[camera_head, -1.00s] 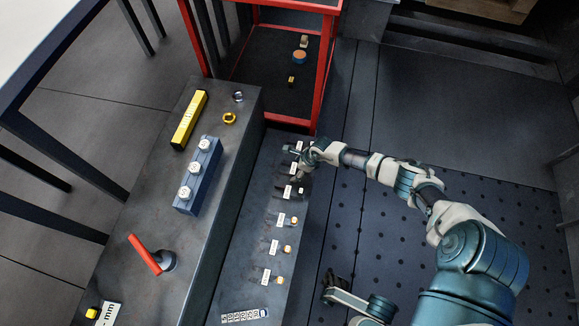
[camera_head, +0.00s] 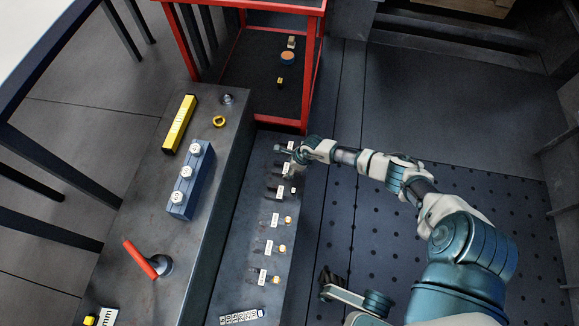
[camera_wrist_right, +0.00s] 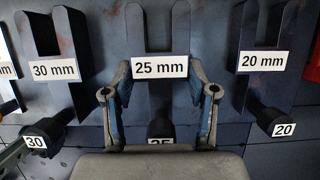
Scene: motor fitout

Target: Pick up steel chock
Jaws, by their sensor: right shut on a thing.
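A dark forked steel chock stands behind the 25 mm label (camera_wrist_right: 160,67) in the middle of the right wrist view; its two upright prongs show above the label. My right gripper (camera_wrist_right: 160,90) has one finger on each side of it and is shut on it. In the head view my right gripper (camera_head: 288,160) is at the upper end of the labelled row and partly hides the pieces there. A dark gripper, seemingly my left one (camera_head: 329,278), shows low in the head view; its jaw opening cannot be told.
Similar forked chocks stand beside it, labelled 30 mm (camera_wrist_right: 54,70) and 20 mm (camera_wrist_right: 264,62). Numbered dark knobs sit below them. A blue block (camera_head: 192,180), yellow bar (camera_head: 178,124) and red-handled tool (camera_head: 140,259) lie on the higher bench. A red-framed cart (camera_head: 308,75) stands behind.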

